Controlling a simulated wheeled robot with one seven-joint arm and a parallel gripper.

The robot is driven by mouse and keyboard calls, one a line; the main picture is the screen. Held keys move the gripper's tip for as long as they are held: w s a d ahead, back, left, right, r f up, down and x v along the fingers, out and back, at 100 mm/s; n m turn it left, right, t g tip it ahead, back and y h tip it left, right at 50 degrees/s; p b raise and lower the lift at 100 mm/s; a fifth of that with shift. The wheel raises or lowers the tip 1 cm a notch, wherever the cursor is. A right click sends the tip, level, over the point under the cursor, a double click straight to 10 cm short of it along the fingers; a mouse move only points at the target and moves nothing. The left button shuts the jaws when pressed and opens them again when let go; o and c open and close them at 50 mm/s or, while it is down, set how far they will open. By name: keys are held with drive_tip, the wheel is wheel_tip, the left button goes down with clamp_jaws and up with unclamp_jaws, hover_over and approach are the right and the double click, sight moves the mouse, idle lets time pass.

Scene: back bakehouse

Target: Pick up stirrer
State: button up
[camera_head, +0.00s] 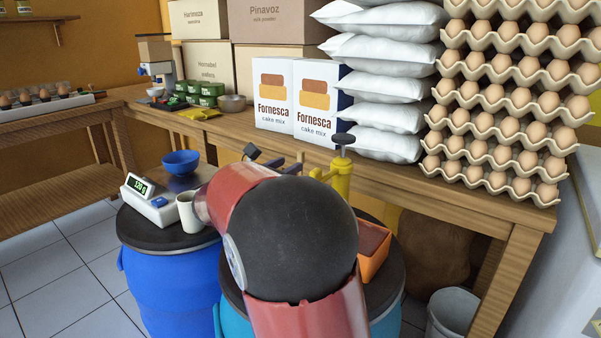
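I cannot pick out a stirrer for certain. A yellow upright thing with a dark round knob (342,165) stands behind my arm, its lower part hidden; I cannot tell whether it is the stirrer. My red and black arm fills the lower middle of the view. Small dark parts beyond its forearm look like my gripper (272,160). The rest of the gripper is hidden behind the arm, so its opening and anything between its fingers do not show.
A blue drum (165,285) bears a scale (150,200), a white cup (188,212) and a blue bowl (181,163). An orange container (373,262) sits on the second drum's dark lid (392,290). Cake mix boxes (292,97), white sacks (385,95) and egg trays (497,150) crowd the wooden table (475,205).

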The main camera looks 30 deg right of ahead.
sight(299, 159)
drive_tip(key=x, duration=0.6)
drive_tip(key=shift+w+d, duration=0.1)
drive_tip(key=shift+d, duration=0.1)
clamp_jaws()
